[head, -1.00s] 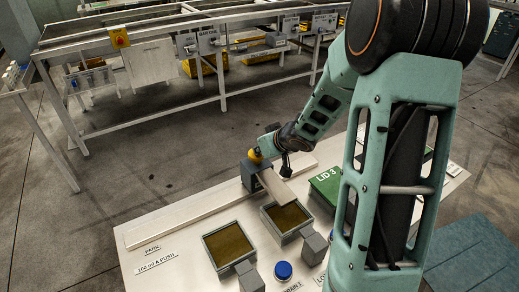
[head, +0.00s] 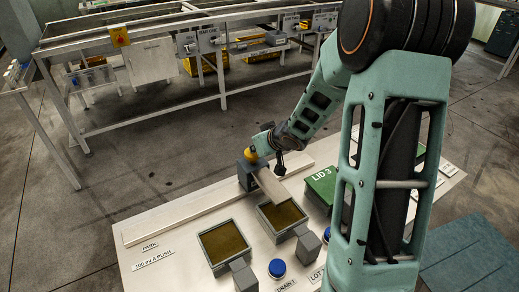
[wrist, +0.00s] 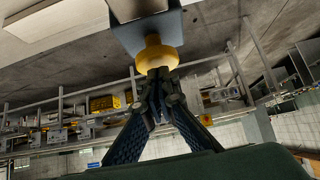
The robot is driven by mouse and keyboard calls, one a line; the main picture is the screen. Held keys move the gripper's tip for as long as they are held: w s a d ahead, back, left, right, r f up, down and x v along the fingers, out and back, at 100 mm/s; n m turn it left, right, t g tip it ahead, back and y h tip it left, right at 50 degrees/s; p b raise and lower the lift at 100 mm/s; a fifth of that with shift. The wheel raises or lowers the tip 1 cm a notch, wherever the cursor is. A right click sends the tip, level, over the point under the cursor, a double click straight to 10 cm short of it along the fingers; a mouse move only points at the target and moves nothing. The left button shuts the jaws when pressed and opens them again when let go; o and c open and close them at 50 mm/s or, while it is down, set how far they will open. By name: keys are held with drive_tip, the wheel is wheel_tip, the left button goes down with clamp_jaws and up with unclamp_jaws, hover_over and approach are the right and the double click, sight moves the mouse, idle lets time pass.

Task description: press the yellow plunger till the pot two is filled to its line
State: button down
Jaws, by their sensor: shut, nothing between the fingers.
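The yellow plunger (head: 251,153) sits on a grey dispenser block (head: 249,176) at the back of the panel. My gripper (head: 260,144) is shut and empty, with its fingertips at the plunger's head. In the wrist view the closed fingertips (wrist: 160,74) meet the yellow plunger (wrist: 159,54) and appear to touch it. A pale spout (head: 270,186) slopes from the block toward an open grey pot (head: 262,221) with brownish-yellow contents. A second such pot (head: 207,251) stands to its left. I cannot read which is pot two, and no fill line can be made out.
A green lid marked LID 3 (head: 322,185) lies right of the pots. A blue button (head: 277,268) sits in front, beside a DRAIN 1 label. Grey blocks (head: 308,246) stand beside the pots. My arm hides the panel's right part. A railed frame (head: 150,45) stands behind.

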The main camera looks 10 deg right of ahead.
drive_tip(key=p+v, duration=0.4)
drive_tip(key=v, duration=0.6)
drive_tip(key=shift+r, duration=0.5)
drive_tip(key=shift+w, duration=0.1)
